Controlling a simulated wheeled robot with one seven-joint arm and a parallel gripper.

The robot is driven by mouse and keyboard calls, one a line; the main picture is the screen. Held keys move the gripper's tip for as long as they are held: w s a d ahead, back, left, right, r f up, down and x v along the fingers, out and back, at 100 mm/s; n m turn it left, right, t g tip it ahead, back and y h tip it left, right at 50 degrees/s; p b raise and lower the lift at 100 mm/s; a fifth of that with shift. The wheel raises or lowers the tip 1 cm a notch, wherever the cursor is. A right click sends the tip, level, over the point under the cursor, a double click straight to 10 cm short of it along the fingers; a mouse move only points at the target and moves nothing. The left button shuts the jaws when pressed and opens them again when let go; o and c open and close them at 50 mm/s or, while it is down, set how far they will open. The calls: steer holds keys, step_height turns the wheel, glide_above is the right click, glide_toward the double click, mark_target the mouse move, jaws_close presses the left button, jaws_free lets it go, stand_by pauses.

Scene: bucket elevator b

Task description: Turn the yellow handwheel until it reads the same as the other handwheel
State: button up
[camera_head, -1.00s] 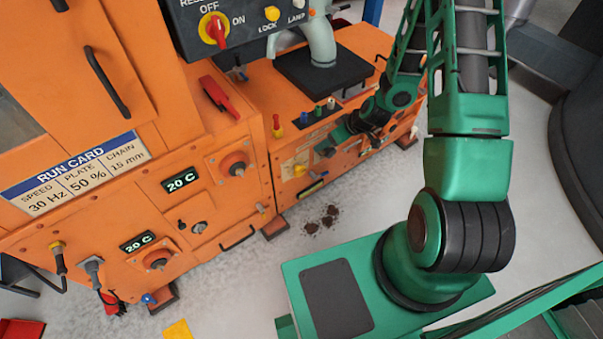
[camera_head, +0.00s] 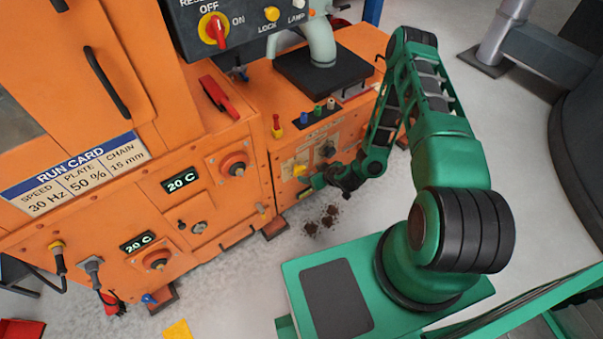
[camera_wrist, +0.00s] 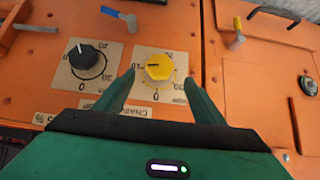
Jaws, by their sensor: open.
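The yellow handwheel (camera_wrist: 159,67) sits on a beige dial plate on the orange panel. Its mark seems to point left, near the 10. The other handwheel, black (camera_wrist: 84,57), is to its left in the wrist view; its mark seems to point up, but I cannot read it exactly. In the head view the yellow handwheel (camera_head: 300,170) and the black one (camera_head: 326,148) are small. My gripper (camera_wrist: 159,77) is open, one finger on each side of the yellow handwheel in the picture; contact is not visible. It also shows low before the panel (camera_head: 322,182).
A blue-handled lever (camera_wrist: 120,15) and another lever (camera_wrist: 236,35) stick out near the dials. A black bar handle (camera_wrist: 275,14) is at the upper right. In the head view, a red lever (camera_head: 219,97) and red knob (camera_head: 234,164) project from the left cabinet. Dark debris (camera_head: 322,219) lies on the floor.

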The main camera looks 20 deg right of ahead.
mark_target(301, 172)
steer(key=x, duration=0.9)
steer(key=c, duration=1)
